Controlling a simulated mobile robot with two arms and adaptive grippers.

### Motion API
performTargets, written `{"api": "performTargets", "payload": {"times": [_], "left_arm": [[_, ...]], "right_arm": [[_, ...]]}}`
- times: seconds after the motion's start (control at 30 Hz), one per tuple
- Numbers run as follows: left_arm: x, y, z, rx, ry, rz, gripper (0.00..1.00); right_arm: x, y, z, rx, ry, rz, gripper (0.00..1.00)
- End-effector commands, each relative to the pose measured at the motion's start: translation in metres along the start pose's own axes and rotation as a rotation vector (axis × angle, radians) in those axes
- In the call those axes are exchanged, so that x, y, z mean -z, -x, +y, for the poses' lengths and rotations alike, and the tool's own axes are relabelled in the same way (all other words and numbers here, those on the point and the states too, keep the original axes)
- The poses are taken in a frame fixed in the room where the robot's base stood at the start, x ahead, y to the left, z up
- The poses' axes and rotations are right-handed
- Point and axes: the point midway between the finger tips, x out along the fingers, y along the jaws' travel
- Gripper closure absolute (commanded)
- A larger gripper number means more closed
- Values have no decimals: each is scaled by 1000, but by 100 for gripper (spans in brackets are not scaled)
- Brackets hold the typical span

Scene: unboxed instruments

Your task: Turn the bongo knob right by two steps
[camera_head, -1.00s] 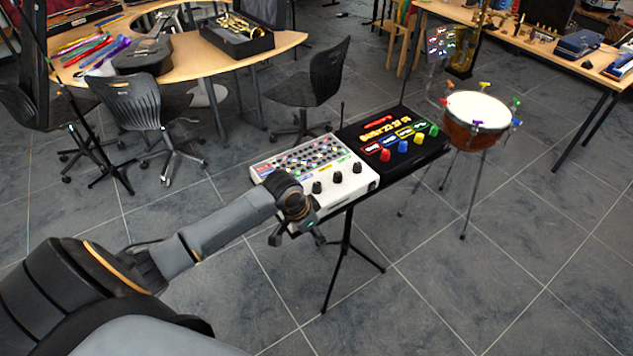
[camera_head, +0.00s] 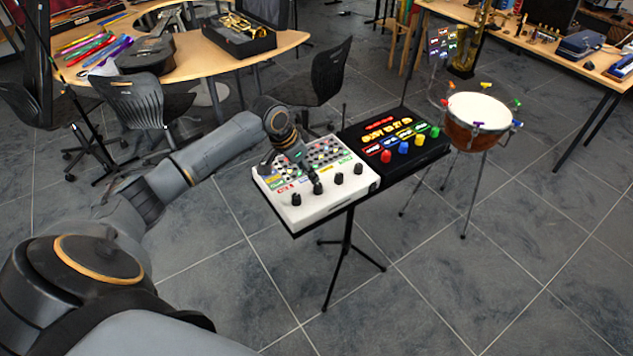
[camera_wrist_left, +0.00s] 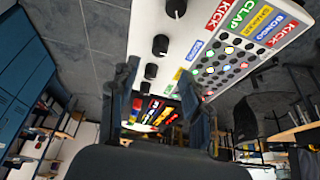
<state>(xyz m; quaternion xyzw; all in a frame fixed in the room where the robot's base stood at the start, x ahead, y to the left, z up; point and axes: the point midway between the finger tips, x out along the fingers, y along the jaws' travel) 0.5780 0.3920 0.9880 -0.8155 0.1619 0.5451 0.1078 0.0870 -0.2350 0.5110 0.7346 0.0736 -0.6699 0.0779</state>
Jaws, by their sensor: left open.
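The white drum machine (camera_head: 330,204) sits on a stand in the middle of the head view. It has a row of black knobs along its near edge, and coloured labels, one of which reads BONGO (camera_wrist_left: 272,28) in the wrist view. I cannot tell for sure which knob is the bongo one. My left gripper (camera_head: 316,188) is above the panel, at the second knob from the left, partly covering it. In the wrist view its two fingers (camera_wrist_left: 160,72) are apart, with a black knob (camera_wrist_left: 151,71) showing between them. Contact cannot be told. My right gripper is not in view.
A black box (camera_head: 395,140) with coloured knobs and glowing text adjoins the white machine on the right. A drum (camera_head: 478,112) on legs stands beyond it. A chair (camera_head: 318,80) and a curved wooden table (camera_head: 290,42) are behind. The floor in front is clear.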

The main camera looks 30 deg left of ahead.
Motion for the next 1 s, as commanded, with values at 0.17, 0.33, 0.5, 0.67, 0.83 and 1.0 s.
{"api": "performTargets", "payload": {"times": [0.17, 0.33, 0.5, 0.67, 0.83, 1.0], "left_arm": [[1, -39, 2, -4, 2, -1, 52], [1, -67, 1, -2, 1, 0, 52], [1, -82, 1, -1, 0, 1, 52], [0, -86, 0, 1, -2, 0, 52], [0, -86, 0, 1, -2, 0, 52], [0, -86, 0, 0, -2, 0, 81]], "right_arm": [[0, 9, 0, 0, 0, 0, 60], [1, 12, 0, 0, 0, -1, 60], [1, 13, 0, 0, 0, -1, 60], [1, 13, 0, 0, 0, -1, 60], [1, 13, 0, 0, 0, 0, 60], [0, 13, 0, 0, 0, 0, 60]]}}
